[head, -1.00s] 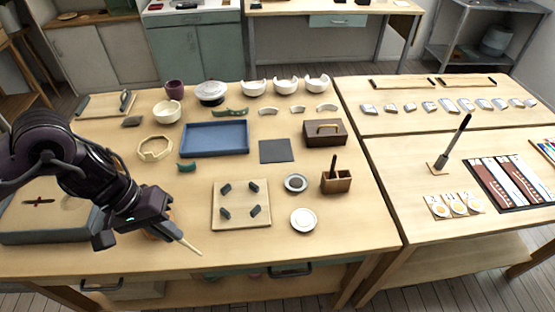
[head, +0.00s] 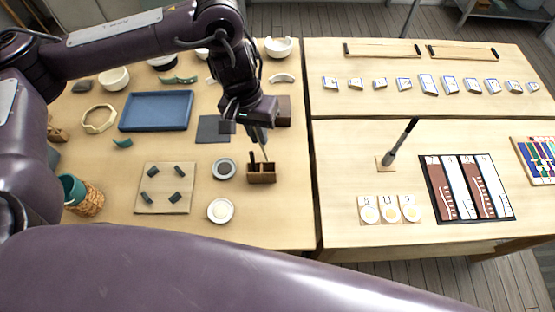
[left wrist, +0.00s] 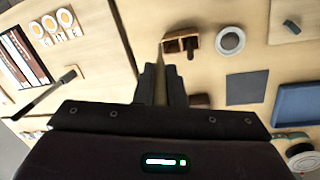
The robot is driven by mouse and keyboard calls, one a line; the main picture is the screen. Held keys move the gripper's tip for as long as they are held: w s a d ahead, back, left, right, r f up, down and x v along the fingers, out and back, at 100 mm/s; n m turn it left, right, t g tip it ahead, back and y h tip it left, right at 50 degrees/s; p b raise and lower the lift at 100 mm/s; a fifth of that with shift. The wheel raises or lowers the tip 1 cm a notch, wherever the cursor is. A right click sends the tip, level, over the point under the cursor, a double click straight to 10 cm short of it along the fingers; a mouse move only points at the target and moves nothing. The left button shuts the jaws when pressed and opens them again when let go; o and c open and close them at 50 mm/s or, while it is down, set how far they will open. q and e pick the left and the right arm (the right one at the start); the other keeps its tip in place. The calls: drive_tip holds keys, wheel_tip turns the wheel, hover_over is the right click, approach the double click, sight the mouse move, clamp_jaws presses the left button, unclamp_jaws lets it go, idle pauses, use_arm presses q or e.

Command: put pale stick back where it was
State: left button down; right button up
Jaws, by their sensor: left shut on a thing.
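My left gripper (head: 260,136) is shut on the pale stick (head: 265,152), which points down from its fingers. In the left wrist view the stick (left wrist: 160,66) shows between the two fingers (left wrist: 160,85). Its lower end is at the wooden holder (head: 262,178); I cannot tell whether it is above the holder or just inside it. The holder (left wrist: 174,46) also shows in the left wrist view. A dark stick (head: 252,159) stands in the holder's left part in the head view. My right gripper is not in view.
A grey-centred dish (head: 223,169) and a white dish (head: 220,210) are left of the holder. A dark square mat (head: 213,129) and a blue tray (head: 156,111) lie farther back. A gap between tables runs to the right of the holder.

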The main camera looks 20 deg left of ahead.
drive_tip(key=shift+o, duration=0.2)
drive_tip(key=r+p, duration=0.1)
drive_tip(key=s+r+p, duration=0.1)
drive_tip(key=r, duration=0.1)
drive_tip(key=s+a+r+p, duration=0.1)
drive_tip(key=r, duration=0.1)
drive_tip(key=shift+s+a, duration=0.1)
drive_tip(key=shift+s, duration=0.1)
use_arm(q)
wheel_tip(320, 180, up, 4)
drive_tip(key=w+r+y+p, duration=0.1)
drive_tip(key=w+y, duration=0.1)
wheel_tip(320, 180, down, 21)
drive_tip(key=b, duration=0.5)
drive_tip(key=shift+w+d+r+m+b, duration=0.15)
drive_tip(key=shift+w+d+m+b, duration=0.2)
drive_tip(key=shift+w, duration=0.1)
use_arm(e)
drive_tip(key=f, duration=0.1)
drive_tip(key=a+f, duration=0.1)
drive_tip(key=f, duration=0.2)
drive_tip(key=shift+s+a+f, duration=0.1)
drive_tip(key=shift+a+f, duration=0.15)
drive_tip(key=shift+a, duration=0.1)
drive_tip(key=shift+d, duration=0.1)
use_arm(q)
drive_tip(key=c, duration=1.5)
unclamp_jaws()
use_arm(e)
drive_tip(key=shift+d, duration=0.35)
